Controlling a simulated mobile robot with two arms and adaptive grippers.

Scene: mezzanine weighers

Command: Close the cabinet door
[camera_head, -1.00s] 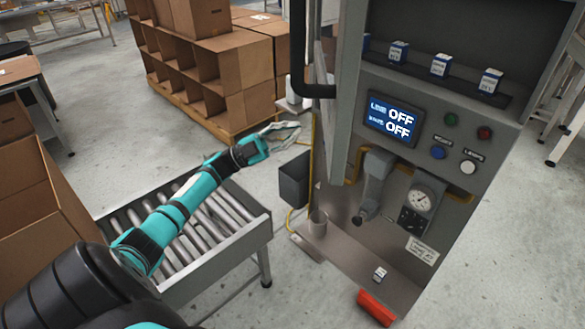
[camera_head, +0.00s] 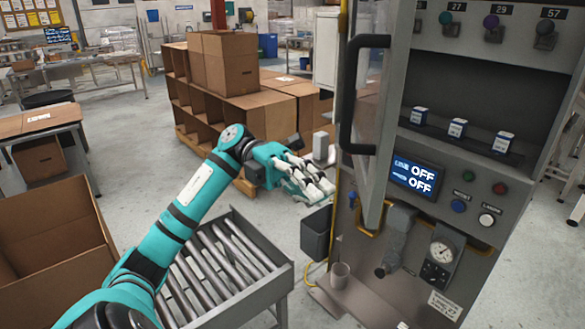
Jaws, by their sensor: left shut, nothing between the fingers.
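The grey cabinet (camera_head: 490,240) stands at the right of the head view. Its door (camera_head: 381,120) stands open toward me on the left side, seen nearly edge-on, with a black bar handle (camera_head: 348,95). The inside shows a lit screen, buttons, a gauge and small boxes on a shelf. My left gripper (camera_head: 318,190) is shut and empty, left of the door and below its handle. It appears apart from the door. My right gripper is not in view.
A roller conveyor (camera_head: 278,277) stands below my left arm. A dark bin (camera_head: 316,232) hangs by the cabinet's left side. Cardboard boxes (camera_head: 228,62) are stacked behind, and an open carton (camera_head: 50,235) is at left. Clear floor (camera_head: 125,150) lies between them.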

